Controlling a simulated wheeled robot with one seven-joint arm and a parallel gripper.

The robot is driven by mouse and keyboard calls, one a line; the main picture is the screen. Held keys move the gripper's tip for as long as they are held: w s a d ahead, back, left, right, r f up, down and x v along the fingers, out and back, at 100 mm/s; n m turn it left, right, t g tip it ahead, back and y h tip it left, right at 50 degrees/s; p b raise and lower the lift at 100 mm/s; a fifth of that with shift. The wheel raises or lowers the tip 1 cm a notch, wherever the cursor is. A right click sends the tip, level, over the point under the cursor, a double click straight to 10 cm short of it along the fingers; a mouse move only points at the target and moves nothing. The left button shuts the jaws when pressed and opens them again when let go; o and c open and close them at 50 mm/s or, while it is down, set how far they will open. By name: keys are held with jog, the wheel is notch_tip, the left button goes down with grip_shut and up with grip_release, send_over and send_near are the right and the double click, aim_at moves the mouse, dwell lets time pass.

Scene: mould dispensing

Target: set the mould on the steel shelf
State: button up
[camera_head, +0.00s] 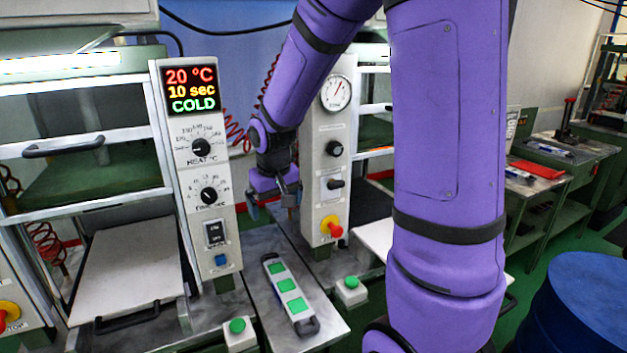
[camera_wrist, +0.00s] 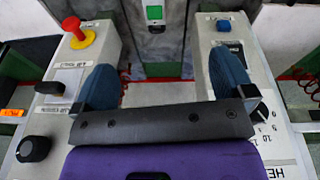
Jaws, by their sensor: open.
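The mould (camera_head: 287,286) is a long light-grey plate with three green squares and a dark handle at its near end. It lies flat on the steel shelf (camera_head: 262,241) between two control posts. Its end with a green square (camera_wrist: 154,13) shows at the top of the wrist view, on the grey shelf (camera_wrist: 158,69). My gripper (camera_head: 272,203) is above and behind the mould, between the posts, and apart from it. In the wrist view, its two blue fingers (camera_wrist: 164,82) are spread wide with nothing between them.
A control post (camera_head: 197,170) with a lit display stands left of my gripper. Another post (camera_head: 325,180) with a gauge and a red knob (camera_head: 331,227) stands close on the right. Green buttons (camera_head: 237,326) (camera_head: 351,283) flank the shelf. A blue drum (camera_head: 578,305) is at far right.

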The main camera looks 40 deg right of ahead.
jog(key=s+a+r+t, duration=0.1)
jog(key=s+a+r, duration=0.1)
jog(key=s+r, duration=0.3)
jog(key=s+a+r+n+t, duration=0.1)
jog(key=s+a+r, duration=0.2)
jog(key=s, duration=0.6)
jog(key=s+a+r+n+t+y, duration=0.1)
jog(key=s+a+r, duration=0.1)
jog(key=s+r, duration=0.5)
jog(key=shift+s+a+r, duration=0.2)
jog(key=shift+a, duration=0.1)
jog(key=shift+c, duration=0.5)
